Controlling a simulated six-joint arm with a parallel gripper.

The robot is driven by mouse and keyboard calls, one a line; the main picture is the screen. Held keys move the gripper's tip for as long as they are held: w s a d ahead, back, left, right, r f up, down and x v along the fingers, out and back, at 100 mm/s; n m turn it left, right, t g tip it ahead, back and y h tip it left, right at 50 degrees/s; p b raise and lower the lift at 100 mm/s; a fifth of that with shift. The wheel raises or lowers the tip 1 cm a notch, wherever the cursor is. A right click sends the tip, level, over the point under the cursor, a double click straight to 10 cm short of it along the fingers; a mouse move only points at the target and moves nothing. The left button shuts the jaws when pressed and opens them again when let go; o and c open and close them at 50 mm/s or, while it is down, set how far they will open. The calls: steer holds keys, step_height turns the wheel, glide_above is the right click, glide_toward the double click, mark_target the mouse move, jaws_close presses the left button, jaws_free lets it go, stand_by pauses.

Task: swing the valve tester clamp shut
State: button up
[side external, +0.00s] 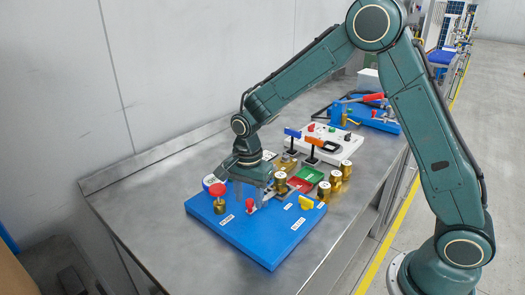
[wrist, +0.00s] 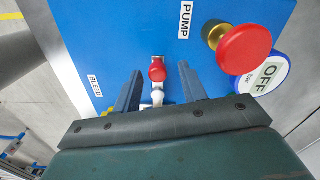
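The valve tester is a blue board (side external: 250,240) on the steel bench, with labels reading PUMP and BLEED in the wrist view (wrist: 120,30). Its clamp has a small red-tipped handle (side external: 250,204), which stands out in the wrist view (wrist: 157,71) above a pale metal base. My gripper (side external: 251,193) is low over the board at the clamp. In the wrist view my gripper (wrist: 160,68) is open, with one finger on each side of the red tip and gaps visible on both sides. The clamp's lower part is partly hidden by my gripper.
A yellow handle (side external: 306,202) is at the board's right. Bare bench lies left.

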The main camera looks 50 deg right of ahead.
steer(key=shift+s, duration=0.1)
step_height(320, 180, up, 14)
stand_by(1.0)
steer(key=shift+f, duration=0.1)
steer(key=s+d+r+n+t, duration=0.3)
steer(key=s+r+n, duration=0.4)
steer(key=s, duration=0.6)
steer(key=s+d+f+n+t, duration=0.1)
steer(key=s+d+n+t, duration=0.1)
steer(key=s+n, duration=0.6)
steer(key=s, duration=0.4)
steer(key=shift+s+f+t, duration=0.15)
steer(key=shift+s+t, duration=0.15)
steer(key=shift+s, duration=0.05)
